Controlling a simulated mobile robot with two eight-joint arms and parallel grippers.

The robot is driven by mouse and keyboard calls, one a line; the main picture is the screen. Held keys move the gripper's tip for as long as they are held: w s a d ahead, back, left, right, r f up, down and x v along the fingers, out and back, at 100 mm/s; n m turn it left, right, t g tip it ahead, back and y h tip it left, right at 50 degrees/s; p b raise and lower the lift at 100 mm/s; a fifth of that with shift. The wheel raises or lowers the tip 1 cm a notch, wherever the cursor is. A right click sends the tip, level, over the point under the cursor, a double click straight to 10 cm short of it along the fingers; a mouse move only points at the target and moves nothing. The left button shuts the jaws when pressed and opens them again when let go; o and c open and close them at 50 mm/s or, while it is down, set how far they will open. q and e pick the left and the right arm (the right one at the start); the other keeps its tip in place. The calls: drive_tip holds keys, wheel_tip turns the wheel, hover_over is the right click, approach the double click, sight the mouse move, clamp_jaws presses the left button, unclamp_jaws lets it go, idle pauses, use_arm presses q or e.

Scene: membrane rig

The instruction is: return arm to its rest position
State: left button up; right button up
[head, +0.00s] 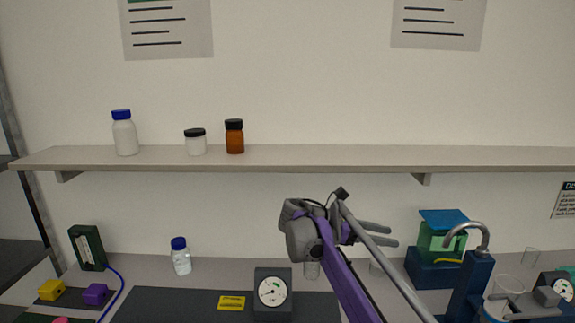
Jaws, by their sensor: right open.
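My right arm (348,280) comes up from the bottom edge, right of the middle, with a purple link and a grey wrist. My right gripper (391,236) points to the right above the bench, its two grey fingers apart and nothing between them. It is in front of the wall, below the shelf. My left gripper is not in view.
A dial gauge (273,291) stands on the dark mat (180,304) left of my arm. A blue stand with a curved grey pipe (472,280) and a green-and-blue box (438,243) stand to the right. A shelf (330,158) with bottles spans the wall above.

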drive_tip(key=s+d+f+m+t+y, duration=0.2)
drive_tip(key=s+f+m+y, duration=0.75)
drive_tip(key=s, duration=0.65)
drive_tip(key=s+a+f+m+t+y, duration=0.2)
drive_tip(key=s+a+f+m, duration=0.2)
drive_tip(key=s+f, duration=0.4)
drive_tip(key=s+a+f+m+t+y, duration=0.2)
drive_tip(key=s+a+f+m+y, duration=0.1)
drive_tip(key=s+f, duration=0.4)
drive_tip(key=shift+s+a+f+m, duration=0.35)
drive_tip(key=shift+s+a+m, duration=0.05)
drive_tip(key=shift+m, duration=0.35)
drive_tip(key=shift+y, duration=0.25)
